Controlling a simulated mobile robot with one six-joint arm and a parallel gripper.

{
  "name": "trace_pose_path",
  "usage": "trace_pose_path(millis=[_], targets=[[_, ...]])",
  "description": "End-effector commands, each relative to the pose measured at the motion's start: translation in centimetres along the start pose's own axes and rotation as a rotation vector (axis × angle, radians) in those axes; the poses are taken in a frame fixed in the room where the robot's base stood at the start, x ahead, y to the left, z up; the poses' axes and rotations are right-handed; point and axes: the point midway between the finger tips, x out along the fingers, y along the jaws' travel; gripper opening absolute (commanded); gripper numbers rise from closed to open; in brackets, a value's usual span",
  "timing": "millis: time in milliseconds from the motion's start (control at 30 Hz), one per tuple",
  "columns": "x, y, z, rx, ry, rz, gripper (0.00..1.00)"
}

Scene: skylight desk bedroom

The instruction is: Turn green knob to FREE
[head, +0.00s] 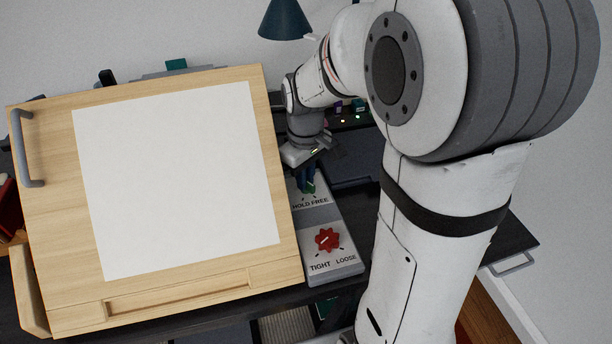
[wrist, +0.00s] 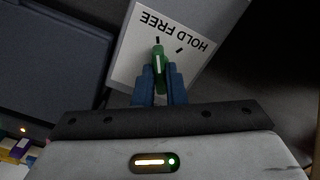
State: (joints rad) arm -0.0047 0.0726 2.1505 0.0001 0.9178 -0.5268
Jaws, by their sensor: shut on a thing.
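The green knob (wrist: 158,62) sits on a light plate (wrist: 128,72) printed HOLD and FREE, which reads upside down in the wrist view. My gripper (wrist: 161,78) has its two blue fingers on either side of the knob and is shut on it. The knob's narrow end points up in the wrist view, close to the dark tick on the FREE side. The other tick, on the HOLD side, lies to its right. In the head view my gripper (head: 306,184) comes down over this plate (head: 318,216) and mostly hides the knob.
A red knob (head: 327,240) marked TIGHT and LOOSE is on the same panel, nearer the front. A tilted wooden drawing board (head: 190,285) with a white sheet stands close on the left. A dark lamp shade (head: 285,19) hangs behind.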

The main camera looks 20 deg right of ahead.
Motion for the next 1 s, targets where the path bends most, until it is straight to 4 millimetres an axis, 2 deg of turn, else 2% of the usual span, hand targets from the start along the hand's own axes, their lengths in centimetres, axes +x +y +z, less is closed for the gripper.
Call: trace_pose_path(millis=[367,400,667,1000], targets=[[0.13,-0.07,0.08,-0.009,-0.004,-0.002,0.0],[0.13,-0.07,0.08,-0.009,-0.004,-0.002,0.12],[0.1,-0.08,0.04,-0.008,-0.003,-0.001,0.33],[0.03,-0.07,-0.01,-0.007,-0.001,0.0,0.33]])
